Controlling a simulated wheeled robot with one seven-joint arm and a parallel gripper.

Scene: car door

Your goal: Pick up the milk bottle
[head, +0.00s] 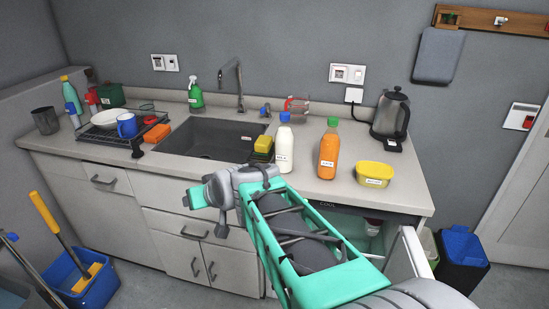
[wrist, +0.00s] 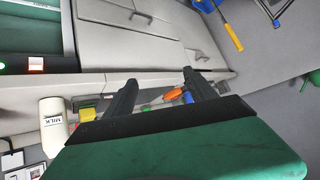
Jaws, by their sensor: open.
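The milk bottle (head: 284,148) is white with a blue cap and stands upright on the counter, right of the sink. It also shows at the left of the wrist view (wrist: 53,128), with its MILK label visible. My gripper (head: 203,197) is in front of the counter's front edge, left of the bottle and apart from it. In the wrist view my gripper (wrist: 160,80) has its two dark fingers spread with nothing between them. The bottle lies outside the fingers.
An orange juice bottle (head: 328,153) stands close right of the milk, then a yellow tub (head: 373,174) and a kettle (head: 391,120). A yellow sponge (head: 263,144) sits close left, by the sink (head: 210,138). A drawer or door (head: 416,252) stands open below the counter.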

